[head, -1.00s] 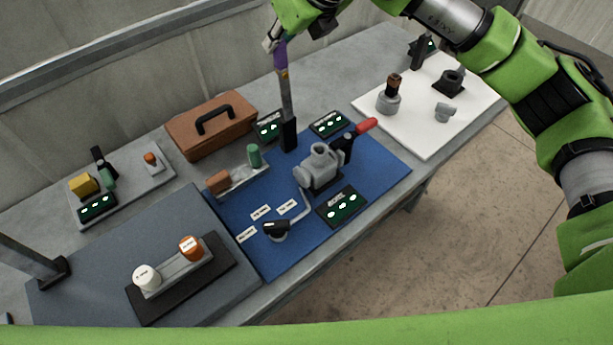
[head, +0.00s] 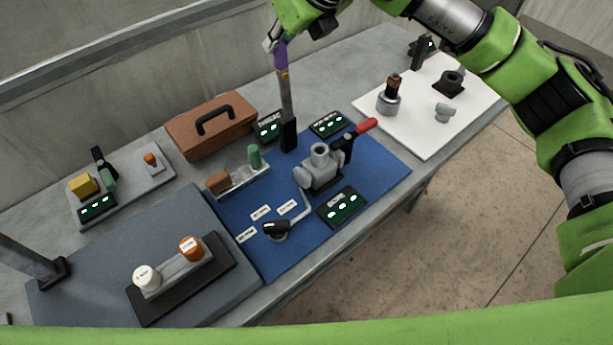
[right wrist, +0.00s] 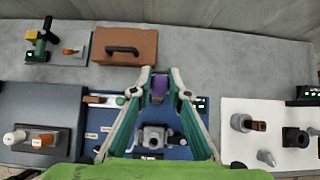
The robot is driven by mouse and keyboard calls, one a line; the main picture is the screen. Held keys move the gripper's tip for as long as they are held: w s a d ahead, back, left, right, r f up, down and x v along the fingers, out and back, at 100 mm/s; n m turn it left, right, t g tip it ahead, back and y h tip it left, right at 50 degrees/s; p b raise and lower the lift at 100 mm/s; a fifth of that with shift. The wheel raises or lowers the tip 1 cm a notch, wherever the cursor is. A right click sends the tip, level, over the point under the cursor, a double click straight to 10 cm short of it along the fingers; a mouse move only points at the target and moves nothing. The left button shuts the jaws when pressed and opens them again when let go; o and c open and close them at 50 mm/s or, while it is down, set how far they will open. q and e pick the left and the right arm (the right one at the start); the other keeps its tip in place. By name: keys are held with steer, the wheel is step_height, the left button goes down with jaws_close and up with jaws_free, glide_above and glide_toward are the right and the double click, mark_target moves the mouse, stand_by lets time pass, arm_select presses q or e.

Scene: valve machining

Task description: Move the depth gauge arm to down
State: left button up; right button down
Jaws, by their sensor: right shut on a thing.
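A grey upright bar (head: 286,97) with a black foot stands at the back of the blue mat; I take it as the depth gauge. Its upper end is a purple piece (head: 281,54), pointing upward, which I take as the gauge arm. My right gripper (head: 274,42) is at this purple piece, high above the mat. In the right wrist view, the purple piece (right wrist: 159,90) sits between the two fingertips of my right gripper (right wrist: 161,78), which is shut on it. The fingers partly hide its top. My left gripper is out of view.
A brown toolbox (head: 187,140) is left of the bar. A white board (head: 420,140) with parts lies to the right. Small display panels surround the bar.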

steer(key=shift+s+d+f+b, duration=0.25)
steer(key=shift+s+d+b, duration=0.2)
steer(key=shift+s+b, duration=0.2)
steer(key=shift+s+d+f+b, duration=0.1)
steer(key=shift+s+d+b, duration=0.4)
steer(key=shift+s, duration=0.15)
steer(key=shift+s+d+b, duration=0.4)
steer(key=shift+s+b, duration=0.1)
steer(key=shift+s, duration=0.1)
steer(key=shift+s+d, duration=0.2)
steer(key=shift+s, duration=0.1)
steer(key=s+d+b, duration=0.1)
steer(key=s+b, duration=0.1)
steer(key=s+d+f+b, duration=0.1)
steer(key=b, duration=0.1)
steer(key=shift+s+d+f, duration=0.2)
steer(key=shift+s+d, duration=0.2)
